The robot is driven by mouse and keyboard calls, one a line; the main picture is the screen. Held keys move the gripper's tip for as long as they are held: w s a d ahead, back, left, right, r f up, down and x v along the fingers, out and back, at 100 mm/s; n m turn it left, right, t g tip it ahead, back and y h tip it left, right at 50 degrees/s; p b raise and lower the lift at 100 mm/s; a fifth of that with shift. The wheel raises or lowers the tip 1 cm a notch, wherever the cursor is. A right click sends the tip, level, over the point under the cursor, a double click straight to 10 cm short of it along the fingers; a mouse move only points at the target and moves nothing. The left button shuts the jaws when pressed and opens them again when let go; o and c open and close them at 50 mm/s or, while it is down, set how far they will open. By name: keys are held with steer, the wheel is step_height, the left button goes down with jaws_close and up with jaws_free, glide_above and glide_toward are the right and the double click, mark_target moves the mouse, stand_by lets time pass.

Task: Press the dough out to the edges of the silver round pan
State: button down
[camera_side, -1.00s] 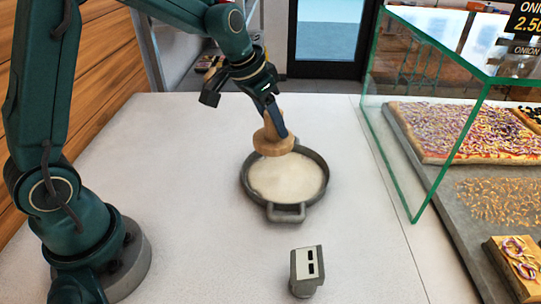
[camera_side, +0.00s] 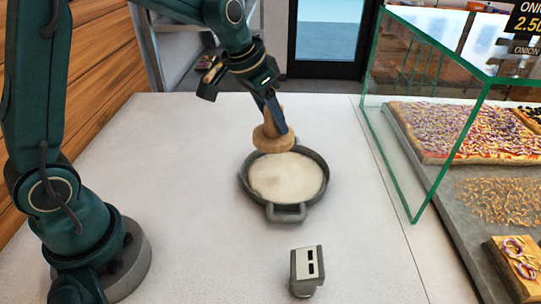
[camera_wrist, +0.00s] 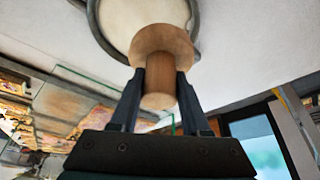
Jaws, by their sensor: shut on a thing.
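The silver round pan (camera_side: 286,213) stands on the white counter with its handle toward the camera; its rim also shows at the top of the wrist view (camera_wrist: 93,22). Pale dough (camera_side: 287,178) lies in the pan and covers most of its floor. My gripper (camera_side: 272,108) is shut on the handle of a wooden press (camera_side: 272,138). The press is tilted over the far edge of the pan; I cannot tell if it touches the dough. In the wrist view, the two fingers (camera_wrist: 158,95) clamp the handle of the press (camera_wrist: 161,45), whose round base hides part of the dough.
A small grey device (camera_side: 306,272) stands on the counter in front of the pan. A glass case (camera_side: 425,130) with a tray of pizza (camera_side: 455,130) stands to the right. The counter (camera_side: 185,190) left of the pan is clear.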

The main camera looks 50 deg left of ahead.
steer(key=s+d, duration=0.3)
steer(key=shift+s+d, duration=0.1)
steer(key=shift+d, duration=0.05)
steer(key=shift+s+d+f, duration=0.1)
steer(key=shift+s+f, duration=0.05)
steer(key=shift+f, duration=2.85)
steer(key=shift+f, duration=0.8)
steer(key=shift+r, duration=3.8)
